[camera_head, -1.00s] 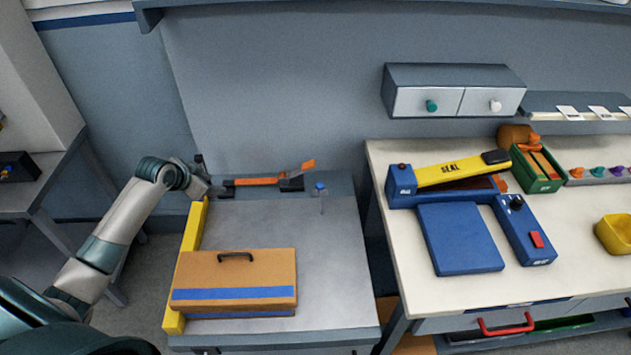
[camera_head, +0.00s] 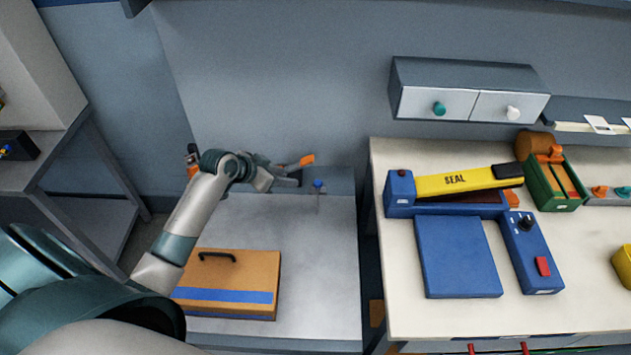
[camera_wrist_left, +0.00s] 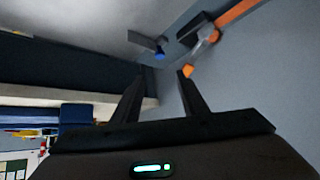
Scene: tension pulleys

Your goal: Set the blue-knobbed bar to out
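The blue-knobbed bar is a thin grey bar topped by a blue knob (camera_head: 318,184), at the back right of the grey worktop (camera_head: 320,240). In the left wrist view its blue knob (camera_wrist_left: 160,55) appears ahead of the fingertips, in line with the gap between them. My left gripper (camera_head: 286,174) is just left of the knob in the head view, apart from it. In the left wrist view the left gripper (camera_wrist_left: 162,74) has its two dark fingers spread with nothing between them. My right gripper is not in view.
An orange-tipped lever (camera_head: 306,160) stands close behind my left gripper, partly hidden by the arm. An orange-brown box (camera_head: 235,268) with a black handle is on the worktop's front left. A blue sealer (camera_head: 455,255) with a yellow arm is on the right table. The worktop's middle is clear.

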